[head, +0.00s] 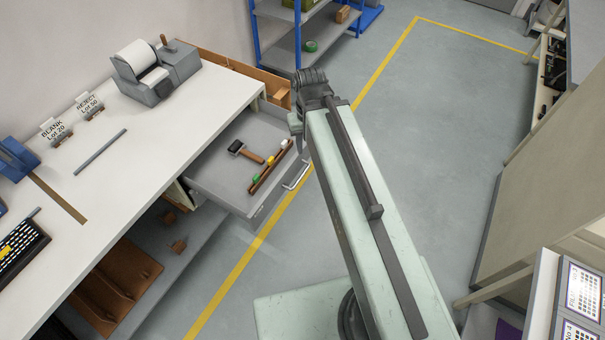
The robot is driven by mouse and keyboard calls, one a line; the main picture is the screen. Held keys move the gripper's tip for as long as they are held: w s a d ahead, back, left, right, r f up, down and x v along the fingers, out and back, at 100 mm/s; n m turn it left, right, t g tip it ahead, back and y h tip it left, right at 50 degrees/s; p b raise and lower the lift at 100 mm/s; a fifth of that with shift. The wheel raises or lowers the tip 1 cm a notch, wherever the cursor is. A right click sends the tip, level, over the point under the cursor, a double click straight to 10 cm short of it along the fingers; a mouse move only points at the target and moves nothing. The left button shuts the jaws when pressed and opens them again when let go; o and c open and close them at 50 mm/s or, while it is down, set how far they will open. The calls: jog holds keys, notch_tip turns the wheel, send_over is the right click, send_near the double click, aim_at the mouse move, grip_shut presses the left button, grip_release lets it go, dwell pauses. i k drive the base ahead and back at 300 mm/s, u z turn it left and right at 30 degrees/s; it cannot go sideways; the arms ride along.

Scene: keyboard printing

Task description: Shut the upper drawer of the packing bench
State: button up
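The packing bench (160,128) has a white top and runs along the left. Its upper drawer (215,180) is pulled well out toward the aisle, a grey tray with a metal bar handle (297,176) on its front. Inside lie a dark-headed roller or brush with a wooden handle (247,152) and a brown strip with green, yellow and white pieces (270,167). My gripper (297,128) is at the far end of my pale green arm, close to the drawer's far front corner. Its fingers are small and partly hidden, so opening and contact cannot be told.
A label printer (155,72), sign cards (70,117) and a keyboard (20,248) stand on the bench. Brown boards (115,285) lie below. A blue shelf rack (300,45) stands behind. Grey floor with yellow lines (385,55) is open right of the drawer; a cabinet (545,170) stands farther right.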

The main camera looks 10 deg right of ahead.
aim_at(226, 180)
jog(key=u, duration=0.1)
jog(key=i, duration=0.9)
jog(key=z, duration=0.1)
